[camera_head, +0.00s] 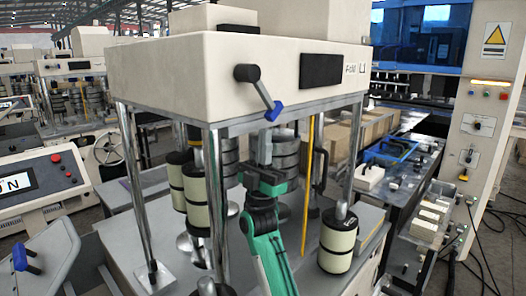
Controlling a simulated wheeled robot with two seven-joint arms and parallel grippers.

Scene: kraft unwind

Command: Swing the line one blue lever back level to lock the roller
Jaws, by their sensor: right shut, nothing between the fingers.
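A lever with a dark round hub, a grey arm and a blue tip (274,111) is on the front face of the cream machine head (190,85). It slants down and to the right from its hub and is not level. My right gripper (263,160) is below the lever, at the end of my green and black arm, among the machine's posts and rollers. It is shut and empty, apart from the lever in the picture. Its fingertips are hard to make out against the dark parts behind. My left gripper is out of view.
Metal posts (213,195) and cream-and-black rollers (339,240) stand around my right arm. A yellow upright bar (308,185) is just right of it. Another blue-tipped handle (20,258) is at the lower left. Space in front of the machine head's face looks clear.

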